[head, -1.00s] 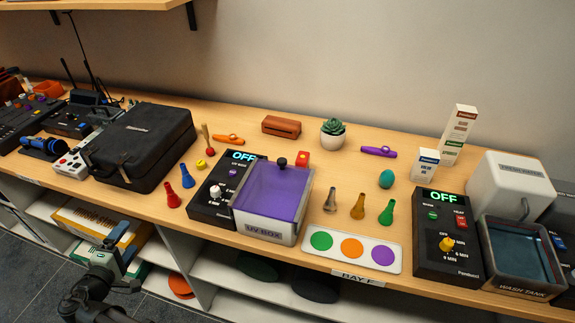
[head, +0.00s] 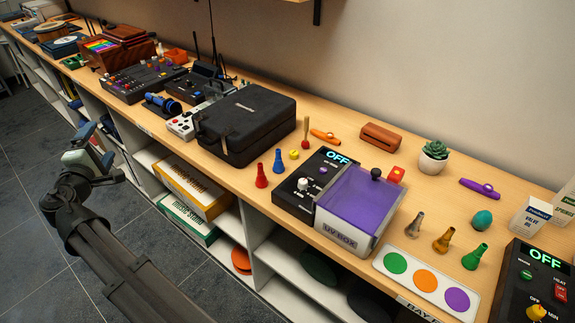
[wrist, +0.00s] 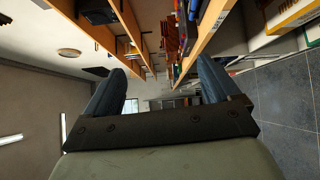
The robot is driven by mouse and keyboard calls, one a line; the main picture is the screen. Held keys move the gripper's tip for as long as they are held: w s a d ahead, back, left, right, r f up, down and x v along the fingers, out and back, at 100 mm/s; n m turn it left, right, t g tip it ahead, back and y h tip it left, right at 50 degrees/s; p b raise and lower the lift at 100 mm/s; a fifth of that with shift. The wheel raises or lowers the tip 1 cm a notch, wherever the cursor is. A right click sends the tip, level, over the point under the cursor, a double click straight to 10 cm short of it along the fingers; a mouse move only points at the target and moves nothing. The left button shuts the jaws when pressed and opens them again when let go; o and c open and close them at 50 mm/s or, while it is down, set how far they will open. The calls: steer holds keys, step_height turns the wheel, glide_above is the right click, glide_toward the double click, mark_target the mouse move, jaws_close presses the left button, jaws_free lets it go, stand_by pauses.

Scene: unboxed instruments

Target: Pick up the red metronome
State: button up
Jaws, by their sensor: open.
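No other thing in view reads clearly as a red metronome. My gripper (head: 99,143) is open and empty over the floor in front of the bench, at the left of the head view. It is far from the red object. In the wrist view my gripper (wrist: 163,72) shows both blue fingers apart with nothing between them.
The bench holds a UV box (head: 356,208), a black case (head: 245,125), red (head: 262,176) and blue cones, a wooden block (head: 381,137), a potted plant (head: 434,157) and a color card (head: 425,281). Shelves lie below. The floor (head: 40,230) is clear.

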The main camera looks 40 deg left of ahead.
steer(key=w+d+r+m+h, duration=0.25)
steer(key=w+d, duration=0.45)
steer(key=w, duration=0.6)
steer(key=w+d+r+m+g+h, duration=0.15)
steer(key=w+d+h, duration=0.4)
steer(key=w, duration=0.75)
steer(key=w+d+r+m+t+h, duration=0.1)
steer(key=w+d+r+m+h, duration=0.1)
steer(key=w+d, duration=0.9)
steer(key=m+g+h, duration=0.3)
steer(key=m+g, duration=0.1)
steer(key=g, duration=0.8)
glide_above(399, 173)
step_height(399, 173, down, 7)
steer(key=shift+r, duration=0.1)
step_height(399, 173, down, 8)
steer(key=shift+a+f, duration=0.1)
steer(key=shift+s+a+f, duration=0.1)
steer(key=shift+a+f, duration=0.05)
steer(key=shift+f, duration=2.35)
